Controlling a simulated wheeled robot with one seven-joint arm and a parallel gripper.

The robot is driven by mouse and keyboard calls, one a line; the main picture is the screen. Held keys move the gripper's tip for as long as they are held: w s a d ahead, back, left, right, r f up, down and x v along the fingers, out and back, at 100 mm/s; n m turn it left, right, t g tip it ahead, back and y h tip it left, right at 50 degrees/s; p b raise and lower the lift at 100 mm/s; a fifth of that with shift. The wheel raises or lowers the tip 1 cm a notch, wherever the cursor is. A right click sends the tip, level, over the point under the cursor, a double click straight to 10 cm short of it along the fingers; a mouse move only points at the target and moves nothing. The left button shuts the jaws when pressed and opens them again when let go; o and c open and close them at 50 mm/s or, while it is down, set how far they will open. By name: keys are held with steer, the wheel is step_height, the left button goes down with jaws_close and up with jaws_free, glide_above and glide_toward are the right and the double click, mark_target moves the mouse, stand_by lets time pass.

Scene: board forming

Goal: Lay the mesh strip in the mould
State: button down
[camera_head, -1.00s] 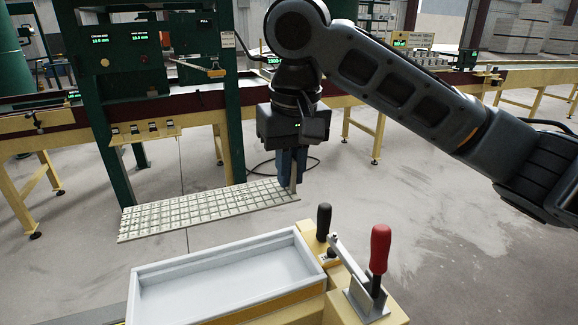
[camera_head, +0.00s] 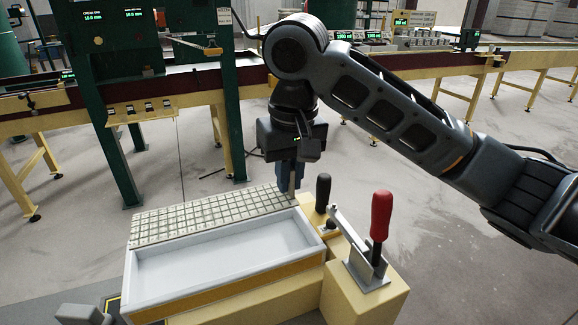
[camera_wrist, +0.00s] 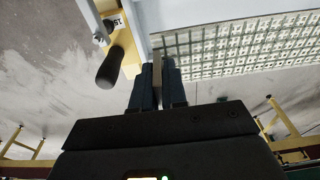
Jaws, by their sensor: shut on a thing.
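My gripper (camera_head: 290,178) is shut on the right end of the pale mesh strip (camera_head: 205,215), a flat grid sheet. In the head view the strip is seen against the far long side of the white mould (camera_head: 225,257) and hides part of its far rim. I cannot tell whether it touches the rim. The mould's floor looks bare. In the wrist view my gripper (camera_wrist: 158,75) pinches a narrow grey end piece beside the strip (camera_wrist: 240,45).
A red-handled clamp (camera_head: 380,225) and a black knob (camera_head: 323,192) stand on the yellow stand right of the mould. A yellow-legged conveyor (camera_head: 140,105) and green machine frame (camera_head: 115,160) stand behind. The floor to the right is clear.

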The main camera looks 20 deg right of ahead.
steer(key=shift+f, duration=1)
stand_by(0.5)
steer(key=c, duration=0.8)
jaws_free()
steer(key=shift+s+r, duration=0.25)
steer(key=shift+r, duration=1.7)
steer(key=shift+s+r, duration=0.2)
steer(key=shift+r, duration=1.75)
